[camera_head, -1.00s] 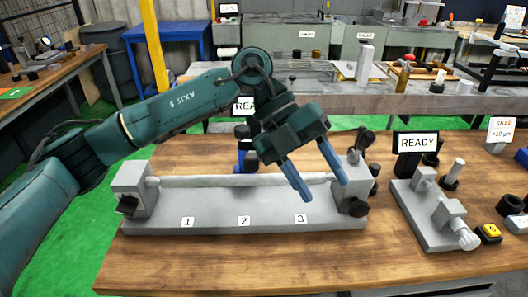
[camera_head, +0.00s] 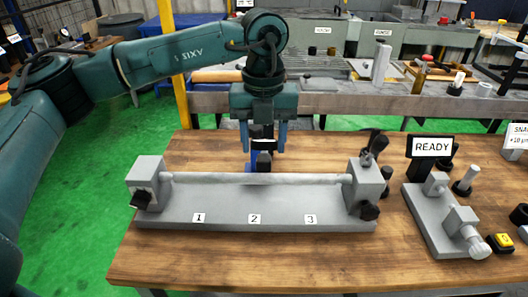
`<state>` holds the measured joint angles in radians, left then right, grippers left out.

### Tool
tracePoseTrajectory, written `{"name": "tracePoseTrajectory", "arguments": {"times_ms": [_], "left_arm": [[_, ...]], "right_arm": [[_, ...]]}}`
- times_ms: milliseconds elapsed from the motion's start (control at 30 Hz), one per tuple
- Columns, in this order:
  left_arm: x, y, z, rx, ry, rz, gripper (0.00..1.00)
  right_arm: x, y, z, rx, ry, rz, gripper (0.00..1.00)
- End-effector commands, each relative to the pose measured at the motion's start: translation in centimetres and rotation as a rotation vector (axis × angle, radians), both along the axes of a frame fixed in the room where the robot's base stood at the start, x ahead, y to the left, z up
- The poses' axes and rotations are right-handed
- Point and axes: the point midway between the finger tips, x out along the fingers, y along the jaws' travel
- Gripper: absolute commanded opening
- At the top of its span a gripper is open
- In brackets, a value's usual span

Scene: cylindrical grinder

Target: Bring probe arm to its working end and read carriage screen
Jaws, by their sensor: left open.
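The grey grinder bed (camera_head: 290,217) with plates 1, 2 and 3 lies on the wooden table, a pale cylinder (camera_head: 215,179) held between its end blocks. Behind the cylinder's middle stands a small black and blue carriage (camera_head: 264,160). My left gripper (camera_head: 264,150) points down there, its two blue fingers open, one on each side of the carriage's black upper part. I cannot tell whether they touch it. The gripper hides most of the carriage, so its screen cannot be read and the probe arm cannot be made out. My right gripper is not in view.
At right are a grey fixture (camera_head: 432,218), a black screen reading READY (camera_head: 432,146), a yellow button (camera_head: 501,242) and a SNAP sign (camera_head: 517,136). Black knobs (camera_head: 373,148) rise at the bed's right end. The table front is clear.

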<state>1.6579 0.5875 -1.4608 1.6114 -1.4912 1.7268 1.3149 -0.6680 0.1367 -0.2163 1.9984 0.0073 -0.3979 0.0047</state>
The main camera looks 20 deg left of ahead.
Motion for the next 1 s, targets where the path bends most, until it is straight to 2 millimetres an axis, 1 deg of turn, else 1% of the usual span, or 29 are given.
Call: {"name": "tracePoseTrajectory", "arguments": {"times_ms": [33, 100, 300, 400, 633, 667, 1000], "left_arm": [[0.0, 0.1, -0.9, 0.001, 0.003, 0.001, 0.49], [-0.1, 0.0, -2.0, 0.000, 0.003, 0.000, 0.49], [0.0, 0.0, -3.9, -0.001, 0.001, 0.001, 0.49], [0.0, 0.0, -4.3, -0.001, 0.000, 0.000, 0.49], [0.0, 0.0, -4.4, -0.001, 0.000, 0.000, 0.49], [0.0, 0.0, -4.4, -0.001, 0.000, 0.000, 0.47], [0.0, 0.0, -4.3, -0.001, 0.000, 0.000, 0.20]], "right_arm": [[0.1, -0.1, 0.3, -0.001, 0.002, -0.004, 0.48], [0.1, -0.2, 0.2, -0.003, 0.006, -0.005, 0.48], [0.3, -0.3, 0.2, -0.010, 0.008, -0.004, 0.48], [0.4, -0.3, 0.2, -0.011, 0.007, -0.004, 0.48], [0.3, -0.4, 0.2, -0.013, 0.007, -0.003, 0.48], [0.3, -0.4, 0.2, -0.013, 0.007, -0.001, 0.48], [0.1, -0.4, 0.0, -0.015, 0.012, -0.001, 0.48]]}}
